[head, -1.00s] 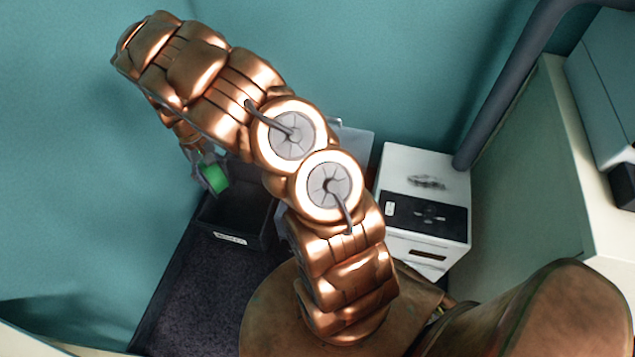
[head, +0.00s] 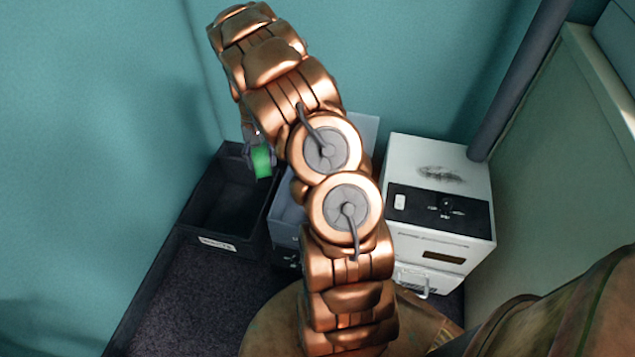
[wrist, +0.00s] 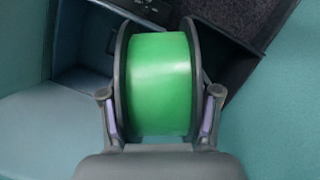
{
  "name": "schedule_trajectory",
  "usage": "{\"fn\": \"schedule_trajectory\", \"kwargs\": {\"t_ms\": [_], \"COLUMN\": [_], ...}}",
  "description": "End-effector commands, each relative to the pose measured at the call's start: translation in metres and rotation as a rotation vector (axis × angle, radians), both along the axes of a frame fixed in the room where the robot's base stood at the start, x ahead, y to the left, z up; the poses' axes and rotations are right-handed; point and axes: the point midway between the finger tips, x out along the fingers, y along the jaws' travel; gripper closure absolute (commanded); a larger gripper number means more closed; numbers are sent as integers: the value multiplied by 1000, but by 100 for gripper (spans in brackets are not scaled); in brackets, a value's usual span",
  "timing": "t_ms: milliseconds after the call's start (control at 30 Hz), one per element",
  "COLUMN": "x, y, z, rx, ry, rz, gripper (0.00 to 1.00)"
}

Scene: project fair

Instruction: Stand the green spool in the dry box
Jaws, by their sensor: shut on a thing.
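The green spool (head: 261,160) has dark flanges and a bright green winding. My gripper (wrist: 160,105) is shut on it, with one finger against each flange in the wrist view, where the spool (wrist: 160,85) fills the middle. In the head view my gripper holds it in the air near the back right of a dark open bin (head: 217,244). Beside that bin is a pale grey open box (head: 283,232), mostly hidden by my arm. Label text is too small to read, so I cannot tell which container is the dry box.
A white machine (head: 440,215) with a black panel and a drawer stands to the right. A dark pipe (head: 520,80) rises behind it, beside a pale cabinet side (head: 560,170). Dark speckled flooring (head: 190,300) lies clear in front of the bin. Teal walls close in behind.

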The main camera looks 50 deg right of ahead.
Motion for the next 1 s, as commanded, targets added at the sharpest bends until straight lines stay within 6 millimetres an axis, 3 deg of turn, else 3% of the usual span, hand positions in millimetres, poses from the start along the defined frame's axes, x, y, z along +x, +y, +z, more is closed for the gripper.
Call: {"fn": "schedule_trajectory", "kwargs": {"t_ms": [33,600,800,1000], "x": [-3,-50,-67,-78], "y": [-10,-105,-132,-146], "z": [-17,-98,-120,-130], "rx": [1,-1,-3,-4], "ry": [-2,2,3,4], "rz": [-27,-322,-410,-460], "gripper": [92,92,92,92]}}
